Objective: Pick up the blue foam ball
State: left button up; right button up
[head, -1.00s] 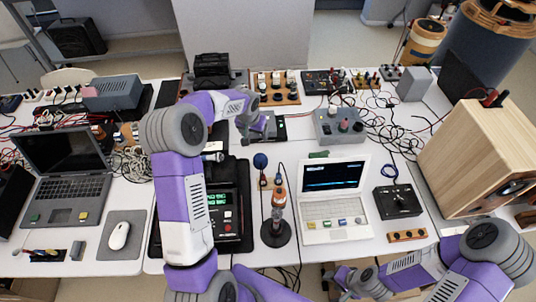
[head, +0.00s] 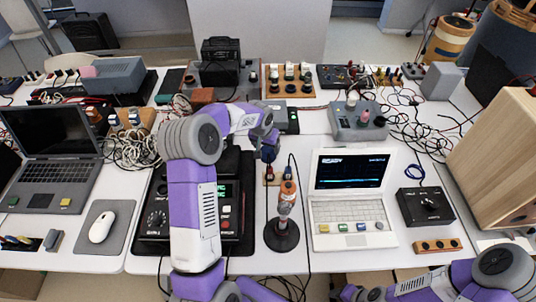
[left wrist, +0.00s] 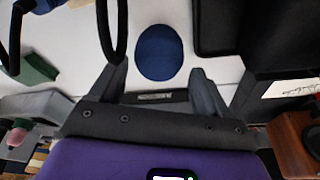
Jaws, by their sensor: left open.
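The blue foam ball (head: 269,154) is a small dark blue ball over the middle of the white table, partly hidden by my left gripper in the head view. My left gripper (head: 267,143) is open, right by the ball. In the left wrist view, the ball (left wrist: 159,50) lies ahead of and between the two spread fingers (left wrist: 156,76), with a gap on each side. I see no contact.
An orange-topped device on a round black base (head: 282,236) stands close in front of the ball. A white laptop (head: 350,212) is to its right, a black instrument (head: 155,217) to its left. A wooden-sided box (head: 500,150) stands far right. Loose cables lie around.

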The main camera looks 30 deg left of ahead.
aim_at(267, 149)
pick_arm(q)
jog(key=b+x, duration=0.1)
jog(key=x, duration=0.4)
jog(key=shift+d+f+b, duration=0.1)
jog(key=shift+f+b, duration=0.15)
jog(key=shift+b, duration=0.1)
jog(key=shift+c, duration=0.2)
jog(key=c, duration=0.7)
